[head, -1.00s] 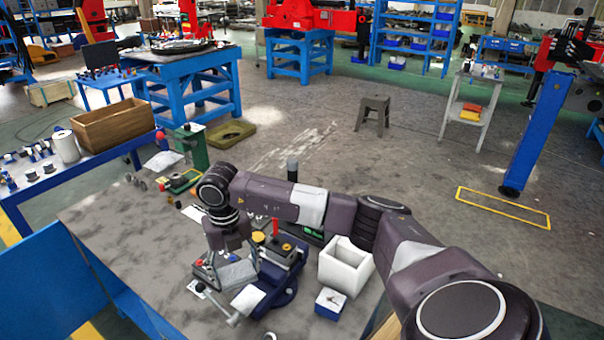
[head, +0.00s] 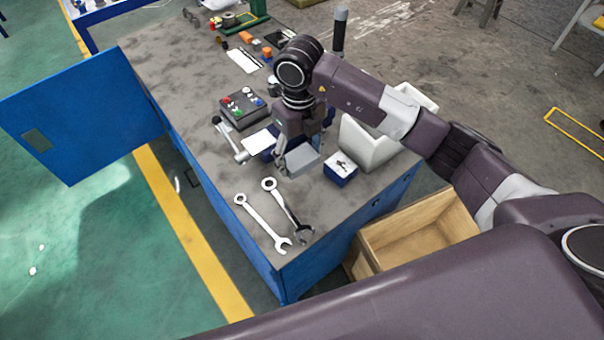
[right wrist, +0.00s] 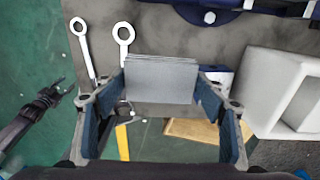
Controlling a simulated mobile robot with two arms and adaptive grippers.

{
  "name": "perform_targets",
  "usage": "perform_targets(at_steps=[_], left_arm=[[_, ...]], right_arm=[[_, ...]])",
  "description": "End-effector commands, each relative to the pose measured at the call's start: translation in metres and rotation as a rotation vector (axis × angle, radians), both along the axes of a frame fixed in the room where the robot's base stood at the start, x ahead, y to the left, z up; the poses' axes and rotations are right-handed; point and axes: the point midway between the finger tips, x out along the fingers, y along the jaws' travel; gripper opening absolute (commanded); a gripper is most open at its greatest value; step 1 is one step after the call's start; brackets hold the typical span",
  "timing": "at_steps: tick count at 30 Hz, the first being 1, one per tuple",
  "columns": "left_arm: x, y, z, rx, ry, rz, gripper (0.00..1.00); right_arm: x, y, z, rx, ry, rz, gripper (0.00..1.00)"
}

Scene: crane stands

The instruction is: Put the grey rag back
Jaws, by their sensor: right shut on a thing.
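The grey rag (head: 301,161) is a folded, flat-sided pad. My right gripper (head: 296,145) is shut on it and holds it over the workbench (head: 180,75), near the front part of the top. In the right wrist view the rag (right wrist: 160,80) sits between the two blue-padded fingers of my right gripper (right wrist: 162,100), with layered folds along its top edge. I cannot tell whether the rag touches the bench. My left gripper (right wrist: 55,92) shows small and dark at the left of the right wrist view; its jaw state is unclear.
Two wrenches (head: 262,222) lie at the bench's front. A small blue box (head: 341,168) and a white bin (head: 368,148) stand right of the rag. The vise and a button box (head: 242,107) are behind. A wooden crate (head: 420,240) is beside the bench.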

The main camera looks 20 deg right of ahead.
Motion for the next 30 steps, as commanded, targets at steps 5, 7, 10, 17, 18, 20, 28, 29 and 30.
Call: perform_targets(at_steps=[5,7,10,17,18,20,28,29,30], left_arm=[[0.000,-0.018,0.004,-0.020,0.000,0.000,0.40],[-0.001,-0.025,0.005,-0.028,0.001,-0.002,0.40],[-0.001,-0.029,0.005,-0.032,0.001,-0.005,0.40],[-0.001,-0.023,0.008,-0.026,0.001,-0.006,0.40],[-0.001,-0.021,0.009,-0.024,0.000,-0.006,0.40],[-0.001,-0.020,0.009,-0.022,0.000,-0.005,0.40],[0.000,-0.017,0.008,-0.020,-0.001,-0.002,0.40],[0.000,-0.017,0.007,-0.020,-0.001,-0.002,0.40],[-0.001,-0.017,0.005,-0.020,-0.001,-0.002,0.40]], right_arm=[[-0.001,-0.001,-0.036,-0.002,0.002,-0.001,0.42],[0.000,0.000,-0.042,0.001,0.001,0.000,0.42],[0.000,0.000,-0.048,0.000,0.001,-0.001,0.42],[-0.001,0.000,-0.077,0.000,0.003,-0.001,0.42],[-0.001,0.000,-0.083,0.001,0.004,-0.002,0.42],[0.000,0.000,-0.089,0.000,0.001,-0.001,0.42],[0.000,0.000,-0.091,-0.001,-0.001,0.000,0.42],[0.000,0.000,-0.092,-0.001,-0.001,0.000,0.42],[0.000,0.000,-0.093,-0.001,-0.001,0.000,0.42]])
